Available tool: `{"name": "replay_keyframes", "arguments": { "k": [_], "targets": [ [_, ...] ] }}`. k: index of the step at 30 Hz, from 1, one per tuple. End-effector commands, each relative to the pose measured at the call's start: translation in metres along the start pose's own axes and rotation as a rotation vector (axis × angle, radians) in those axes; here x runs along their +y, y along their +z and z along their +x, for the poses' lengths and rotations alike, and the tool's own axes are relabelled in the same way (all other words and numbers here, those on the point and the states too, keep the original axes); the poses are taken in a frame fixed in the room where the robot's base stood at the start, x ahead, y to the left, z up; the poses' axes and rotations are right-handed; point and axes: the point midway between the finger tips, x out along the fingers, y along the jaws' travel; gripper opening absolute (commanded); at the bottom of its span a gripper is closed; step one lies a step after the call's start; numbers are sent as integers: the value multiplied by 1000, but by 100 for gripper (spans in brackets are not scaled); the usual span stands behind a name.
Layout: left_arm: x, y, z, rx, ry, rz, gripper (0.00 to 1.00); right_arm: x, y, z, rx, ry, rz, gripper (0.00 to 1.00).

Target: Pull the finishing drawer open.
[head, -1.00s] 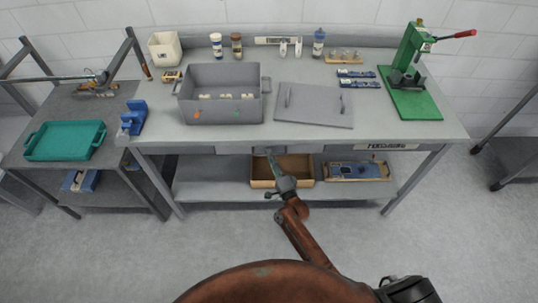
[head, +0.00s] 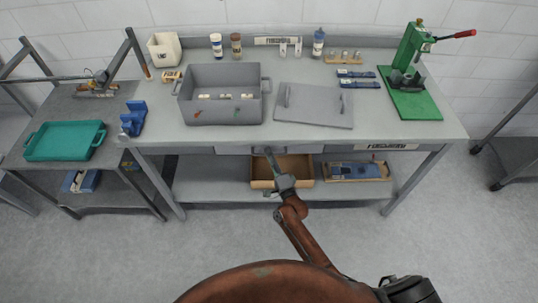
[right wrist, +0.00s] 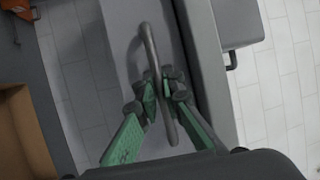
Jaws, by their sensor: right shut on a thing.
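The drawer (head: 235,150) is a grey front set under the workbench's front edge; it looks shut or nearly so. Its curved grey bar handle (right wrist: 149,45) stands out from the front in the right wrist view. My right gripper (head: 268,152) reaches up to the drawer from below in the head view. Its green fingers, with dark pads (right wrist: 163,90), are shut on the handle, one on each side. The gripper covers part of the drawer in the head view. My left gripper is in neither view.
The grey workbench (head: 190,146) carries a grey bin (head: 222,108), a flat lid (head: 318,116) and a green press (head: 410,98). A brown tray (head: 262,184) sits on the shelf below, behind my right gripper. The floor in front is clear.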

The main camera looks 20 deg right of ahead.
Motion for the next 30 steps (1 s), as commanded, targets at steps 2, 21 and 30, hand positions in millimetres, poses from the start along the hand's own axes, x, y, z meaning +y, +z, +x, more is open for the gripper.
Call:
{"name": "replay_keyframes", "arguments": {
  "k": [2,21,30],
  "targets": [
    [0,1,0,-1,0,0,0,1,0,0,-1,1,0,0],
    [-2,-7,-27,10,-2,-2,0,-15,25,-64,0,6,3,0],
    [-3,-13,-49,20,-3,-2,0,-30,56,-136,-1,6,1,0]
  ]
}}
